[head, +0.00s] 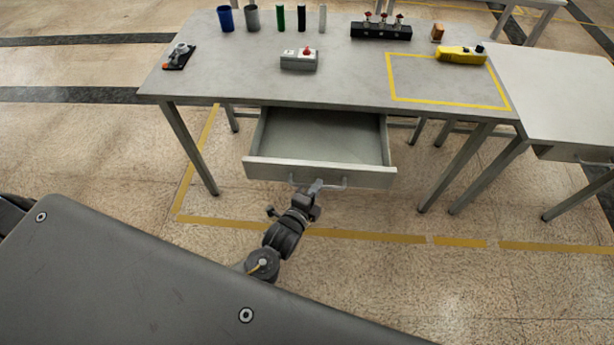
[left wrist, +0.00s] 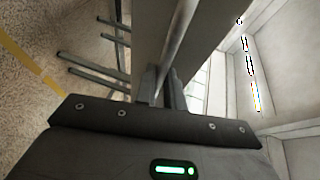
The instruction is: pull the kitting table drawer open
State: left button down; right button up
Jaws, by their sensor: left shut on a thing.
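The kitting table drawer (head: 320,172) is pulled out from under the grey kitting table (head: 330,88), and its inside looks empty. Its bar handle (head: 338,184) is on the front panel. My left gripper (head: 316,188) is at the handle, left of its middle, and shut on it. In the left wrist view the fingers (left wrist: 165,95) close around the handle bar (left wrist: 172,60), beside the drawer front (left wrist: 182,30). My right gripper is not in view.
On the table top stand cups and cylinders (head: 252,18), a grey switch box (head: 299,60), a black rack (head: 381,30) and a yellow pendant (head: 461,55). A second table (head: 560,90) adjoins at the right. The floor before the drawer is clear apart from my arm.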

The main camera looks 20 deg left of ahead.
pick_arm(q)
jog(key=shift+s, duration=0.1)
jog(key=c, duration=1.5)
grip_release()
jog(key=v, duration=1)
jog(key=shift+s+a, duration=0.1)
jog(key=shift+s, duration=0.3)
